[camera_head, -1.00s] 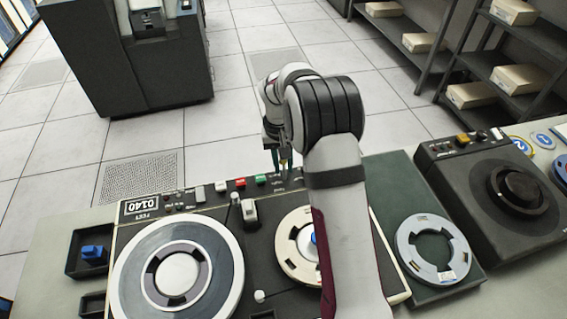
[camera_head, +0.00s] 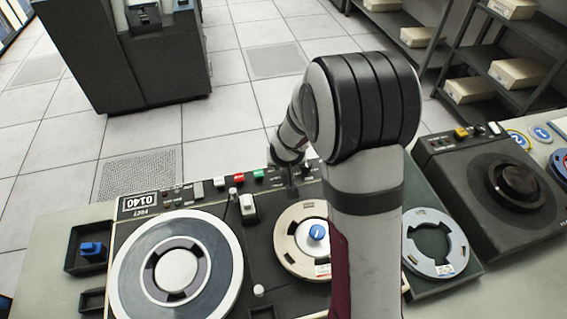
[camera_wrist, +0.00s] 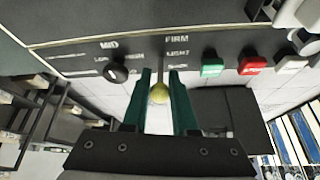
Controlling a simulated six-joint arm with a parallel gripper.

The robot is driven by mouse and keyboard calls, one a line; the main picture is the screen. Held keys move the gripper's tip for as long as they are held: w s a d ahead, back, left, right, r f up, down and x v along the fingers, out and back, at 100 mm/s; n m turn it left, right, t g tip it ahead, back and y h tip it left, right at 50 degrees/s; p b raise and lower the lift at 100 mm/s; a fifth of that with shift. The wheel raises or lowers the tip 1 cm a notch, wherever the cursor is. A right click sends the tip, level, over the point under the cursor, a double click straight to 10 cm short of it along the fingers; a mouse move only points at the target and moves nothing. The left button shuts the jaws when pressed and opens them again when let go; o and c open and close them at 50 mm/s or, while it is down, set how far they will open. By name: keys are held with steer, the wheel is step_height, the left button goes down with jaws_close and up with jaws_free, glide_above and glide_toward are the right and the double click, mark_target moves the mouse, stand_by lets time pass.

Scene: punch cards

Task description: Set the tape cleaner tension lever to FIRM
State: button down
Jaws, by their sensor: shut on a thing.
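The tension lever shows in the wrist view as a pale yellow ball knob (camera_wrist: 159,94) on a thin stem between my gripper's green fingers. My gripper (camera_wrist: 160,74) is shut on the lever. The words FIRM (camera_wrist: 177,39) and LIGHT (camera_wrist: 178,51) are on the dark panel just beyond the fingertips, FIRM above LIGHT. The lever's exact setting cannot be told. In the head view my gripper (camera_head: 290,190) is at the tape deck's back panel, left of my forearm; the lever cannot be made out there.
A black rotary knob (camera_wrist: 116,73) marked MID sits left of the fingers in the wrist view; green (camera_wrist: 211,65) and red (camera_wrist: 251,63) buttons are to the right. In the head view, a large reel (camera_head: 215,270) and a smaller cream reel (camera_head: 285,250) lie on the deck.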

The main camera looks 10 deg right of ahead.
steer(key=c, duration=0.8)
jaws_free()
steer(key=shift+o, duration=0.2)
steer(key=v, duration=1.5)
steer(key=shift+r, duration=0.4)
steer(key=shift+o, duration=0.3)
steer(key=shift+s, duration=0.1)
